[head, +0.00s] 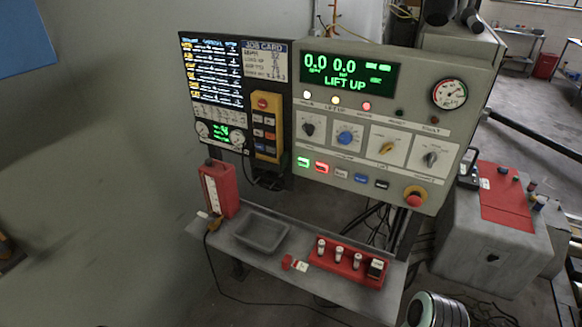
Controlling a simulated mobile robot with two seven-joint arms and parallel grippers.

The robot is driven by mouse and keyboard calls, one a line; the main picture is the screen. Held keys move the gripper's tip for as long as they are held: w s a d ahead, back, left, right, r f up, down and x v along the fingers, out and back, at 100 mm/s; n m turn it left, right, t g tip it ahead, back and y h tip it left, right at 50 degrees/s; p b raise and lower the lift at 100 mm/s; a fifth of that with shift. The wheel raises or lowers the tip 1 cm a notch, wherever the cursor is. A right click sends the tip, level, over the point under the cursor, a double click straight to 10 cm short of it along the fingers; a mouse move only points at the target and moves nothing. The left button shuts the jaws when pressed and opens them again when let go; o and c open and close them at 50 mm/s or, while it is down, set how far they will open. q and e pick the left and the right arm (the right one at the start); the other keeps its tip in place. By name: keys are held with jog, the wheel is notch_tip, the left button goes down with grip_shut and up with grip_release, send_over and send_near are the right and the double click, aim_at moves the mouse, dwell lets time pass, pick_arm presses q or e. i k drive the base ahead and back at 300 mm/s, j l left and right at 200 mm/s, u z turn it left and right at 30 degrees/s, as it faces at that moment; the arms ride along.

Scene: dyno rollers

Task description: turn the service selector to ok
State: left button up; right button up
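A grey control panel (402,120) stands upright at the centre right. Its green display (347,74) reads "0.0 0.0" and "LIFT UP". Below it is a row of rotary knobs on white plates: a black knob (308,129), a blue knob (346,138), a yellow lever-like knob (387,148) and a dark grey knob (430,159). Their labels are too small to read, so I cannot tell which is the service selector or where "ok" lies. Neither of my grippers is in view.
A red emergency button (415,198) sits low on the panel. Left are an information screen (213,70) and a yellow pendant (266,125). A shelf (330,294) below carries a grey tray (262,232), a red box (217,188) and a red holder (340,262). Space before the knobs is clear.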

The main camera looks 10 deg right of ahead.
aim_at(432, 158)
jog(key=z, duration=1.3)
